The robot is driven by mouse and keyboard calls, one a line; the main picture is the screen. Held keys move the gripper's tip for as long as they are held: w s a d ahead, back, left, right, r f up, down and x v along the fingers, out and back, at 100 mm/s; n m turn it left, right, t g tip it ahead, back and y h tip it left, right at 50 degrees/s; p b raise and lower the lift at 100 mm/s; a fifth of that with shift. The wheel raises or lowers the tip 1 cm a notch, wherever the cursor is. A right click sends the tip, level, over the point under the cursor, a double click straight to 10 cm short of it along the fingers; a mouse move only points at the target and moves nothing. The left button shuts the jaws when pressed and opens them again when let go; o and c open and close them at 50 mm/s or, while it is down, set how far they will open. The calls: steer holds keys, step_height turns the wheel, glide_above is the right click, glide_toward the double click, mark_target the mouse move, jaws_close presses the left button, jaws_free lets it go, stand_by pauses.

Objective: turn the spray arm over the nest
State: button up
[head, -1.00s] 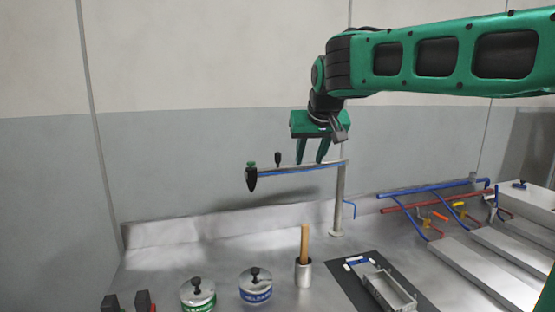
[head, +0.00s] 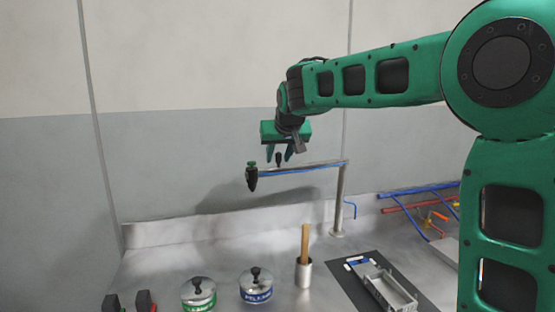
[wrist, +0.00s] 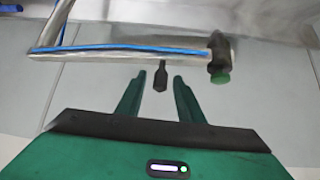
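The spray arm (head: 305,168) is a thin level bar with a blue hose, reaching left from an upright post (head: 339,205). A dark nozzle with a green top (head: 251,178) hangs at its left end. A black upright handle (head: 278,160) stands on the bar. In the wrist view the handle (wrist: 160,77) shows between the fingertips, with a gap on both sides. My gripper (head: 279,154) is open, points down and is above the bar; its open fingers also show in the wrist view (wrist: 159,80). A grey open tray (head: 400,301), perhaps the nest, lies on a dark mat (head: 345,286).
A metal cup (head: 304,275) with a wooden handle (head: 305,243) stands below the bar. Two lidded tins (head: 199,293) (head: 256,287) stand on the left of the bench. Blue and red pipes (head: 420,192) are at the right, partly behind my arm. A wall stands behind.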

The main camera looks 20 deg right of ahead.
steer(key=shift+w+f, duration=0.2)
steer(key=shift+w, duration=0.05)
